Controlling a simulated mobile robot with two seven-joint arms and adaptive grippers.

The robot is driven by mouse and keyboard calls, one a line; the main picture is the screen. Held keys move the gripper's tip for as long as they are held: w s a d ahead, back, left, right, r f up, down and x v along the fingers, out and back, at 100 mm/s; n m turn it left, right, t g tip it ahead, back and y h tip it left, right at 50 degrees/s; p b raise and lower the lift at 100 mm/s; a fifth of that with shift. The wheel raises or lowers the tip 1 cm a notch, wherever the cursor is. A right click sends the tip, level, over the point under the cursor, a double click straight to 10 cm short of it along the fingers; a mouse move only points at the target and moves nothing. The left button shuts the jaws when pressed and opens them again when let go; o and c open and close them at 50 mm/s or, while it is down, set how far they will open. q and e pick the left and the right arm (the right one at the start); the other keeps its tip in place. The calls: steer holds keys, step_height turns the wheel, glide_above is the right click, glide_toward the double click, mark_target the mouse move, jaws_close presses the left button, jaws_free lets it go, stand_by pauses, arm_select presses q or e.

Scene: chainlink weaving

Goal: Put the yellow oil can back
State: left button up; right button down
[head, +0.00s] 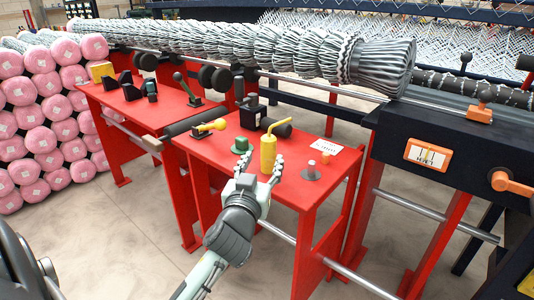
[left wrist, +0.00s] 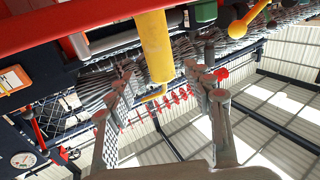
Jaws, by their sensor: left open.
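The yellow oil can (head: 268,151) stands upright on the red table (head: 300,190), its thin bent spout pointing up and right. My left gripper (head: 261,170) is open at the near side of the can, with its fingertips to the left and right of the can's lower part. In the left wrist view the can (left wrist: 153,45) hangs upside down in the picture, between the two fingertips of the left gripper (left wrist: 160,76). I cannot tell whether either finger touches it. My right gripper is not in view.
A machine with a mesh roll (head: 370,65) runs behind.

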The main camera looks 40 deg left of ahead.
arm_select(q)
steer(key=s+d+f+m+g+h, duration=0.2)
steer(key=s+f+g, duration=0.4)
steer(key=s+f, duration=0.5)
steer(key=s+d+f+m+g+h, duration=0.3)
steer(key=s+f+g, duration=0.4)
steer(key=f, duration=1.1)
steer(key=s+d+m, duration=0.1)
steer(key=s+d, duration=0.1)
steer(key=s, duration=0.2)
steer(key=shift+s+d+f, duration=0.2)
steer(key=shift+d+f, duration=0.05)
steer(key=shift+d, duration=0.05)
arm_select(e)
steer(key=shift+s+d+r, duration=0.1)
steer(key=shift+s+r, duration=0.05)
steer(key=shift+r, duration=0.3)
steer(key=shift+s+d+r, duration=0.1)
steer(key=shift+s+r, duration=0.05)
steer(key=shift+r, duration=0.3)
